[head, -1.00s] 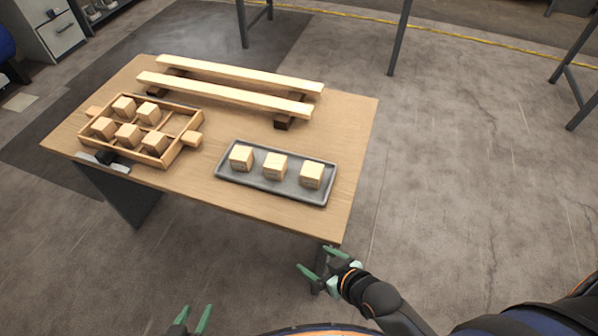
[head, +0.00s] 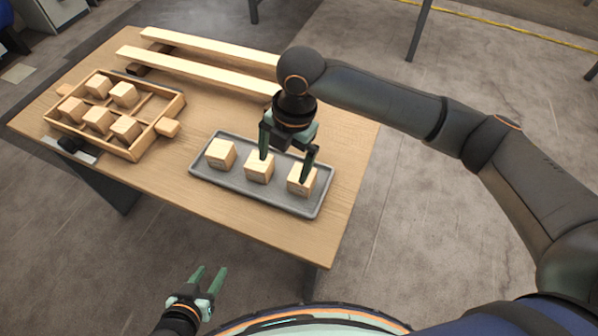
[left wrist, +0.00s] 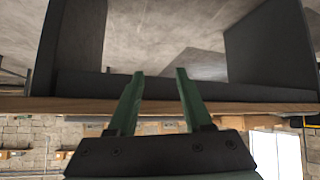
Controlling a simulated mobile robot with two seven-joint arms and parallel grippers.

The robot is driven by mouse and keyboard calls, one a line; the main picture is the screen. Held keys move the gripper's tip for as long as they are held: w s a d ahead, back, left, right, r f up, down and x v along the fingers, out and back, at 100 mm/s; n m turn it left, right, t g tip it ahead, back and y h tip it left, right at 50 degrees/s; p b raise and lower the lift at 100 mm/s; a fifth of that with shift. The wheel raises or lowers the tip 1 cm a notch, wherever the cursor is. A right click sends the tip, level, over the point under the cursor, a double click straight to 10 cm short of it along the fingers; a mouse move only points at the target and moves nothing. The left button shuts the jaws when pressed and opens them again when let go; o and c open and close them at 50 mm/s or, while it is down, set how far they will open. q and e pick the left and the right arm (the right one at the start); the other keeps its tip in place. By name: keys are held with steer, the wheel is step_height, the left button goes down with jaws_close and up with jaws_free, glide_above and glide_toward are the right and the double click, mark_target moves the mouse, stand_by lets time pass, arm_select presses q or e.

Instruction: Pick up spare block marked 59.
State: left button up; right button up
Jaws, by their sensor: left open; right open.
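Three wooden blocks stand in a row on a grey tray (head: 208,178): a left block (head: 220,153), a middle block (head: 258,167) and a right block (head: 300,181). Their markings are too small to read, so I cannot tell which is 59. My right gripper (head: 284,168) is open and points down over the tray, its fingers around the gap between the middle and right blocks; I cannot tell whether they touch. My left gripper (head: 208,275) is open and empty in front of the table; its fingers also show in the left wrist view (left wrist: 158,85).
A wooden divided crate (head: 150,140) with several blocks stands at the table's left. Two long wooden beams (head: 205,72) lie across supports at the back. The table (head: 250,221) has bare wood in front of the tray. A dark object (head: 72,145) lies at the left edge.

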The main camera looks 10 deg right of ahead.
steer(key=w+d+r+n+h, duration=0.1)
steer(key=d+r+h, duration=0.1)
steer(key=d, duration=0.1)
steer(key=b, duration=0.2)
glide_above(300, 167)
steer(key=s, duration=0.3)
steer(key=shift+n, duration=0.3)
steer(key=f, duration=0.7)
steer(key=shift+s+a, duration=0.1)
steer(key=shift+a, duration=0.25)
steer(key=f, duration=0.2)
steer(key=w+f, duration=0.1)
steer(key=f, duration=0.1)
steer(key=shift+w+d+f, duration=0.1)
steer(key=shift+d, duration=0.3)
arm_select(q)
steer(key=shift+w+d+f, duration=0.65)
steer(key=shift+w+d, duration=0.1)
steer(key=shift+w, duration=0.1)
arm_select(e)
steer(key=shift+f, duration=0.55)
steer(key=c, duration=1.3)
arm_select(q)
steer(key=shift+s+f, duration=0.35)
arm_select(e)
steer(key=shift+c, duration=0.6)
